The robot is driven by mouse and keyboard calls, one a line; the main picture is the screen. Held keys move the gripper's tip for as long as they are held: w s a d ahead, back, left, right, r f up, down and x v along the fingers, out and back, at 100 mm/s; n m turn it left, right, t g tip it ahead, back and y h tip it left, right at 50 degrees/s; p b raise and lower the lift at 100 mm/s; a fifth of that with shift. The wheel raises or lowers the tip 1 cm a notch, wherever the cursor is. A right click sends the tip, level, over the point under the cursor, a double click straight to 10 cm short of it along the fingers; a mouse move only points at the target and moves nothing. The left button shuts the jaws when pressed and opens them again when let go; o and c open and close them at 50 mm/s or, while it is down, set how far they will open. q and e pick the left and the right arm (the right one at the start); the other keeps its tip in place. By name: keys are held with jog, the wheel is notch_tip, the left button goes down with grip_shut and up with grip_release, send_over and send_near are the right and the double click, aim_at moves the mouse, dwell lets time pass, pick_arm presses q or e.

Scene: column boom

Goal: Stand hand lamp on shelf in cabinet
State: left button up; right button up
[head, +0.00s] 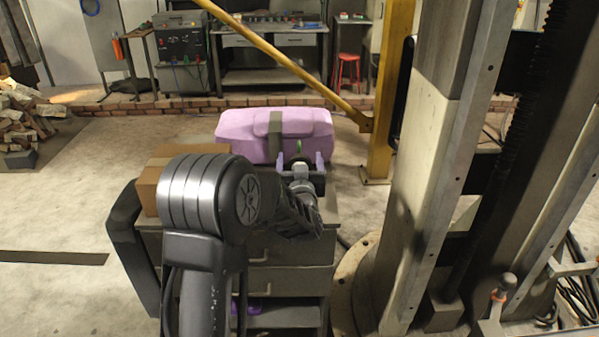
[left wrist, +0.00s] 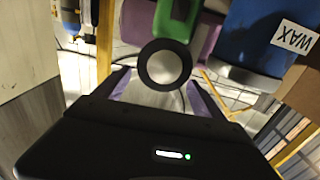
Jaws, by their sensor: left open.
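A green and black object, seemingly the hand lamp (head: 298,147), shows small in front of the pink case on top of the grey cabinet (head: 290,250). In the left wrist view its black ring (left wrist: 149,82) and green part (left wrist: 176,18) lie ahead, between and beyond the fingers. My left gripper (head: 300,160) has purple fingers, spread apart, over the cabinet top at the lamp. It also shows in the left wrist view (left wrist: 158,92). I cannot tell whether a finger touches the lamp. The cabinet has drawers and a low open shelf (head: 285,318). My right gripper is not seen.
The pink case (head: 235,135) with a grey strap stands behind the lamp. A cardboard box (head: 150,190) sits at the cabinet's left, partly hidden by my arm. A purple item (head: 252,309) lies in the low opening. A thick column (head: 425,180) stands to the right.

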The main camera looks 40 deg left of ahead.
pick_arm(q)
jog(key=shift+c, duration=0.2)
dwell(0.3)
grip_shut()
dwell(0.7)
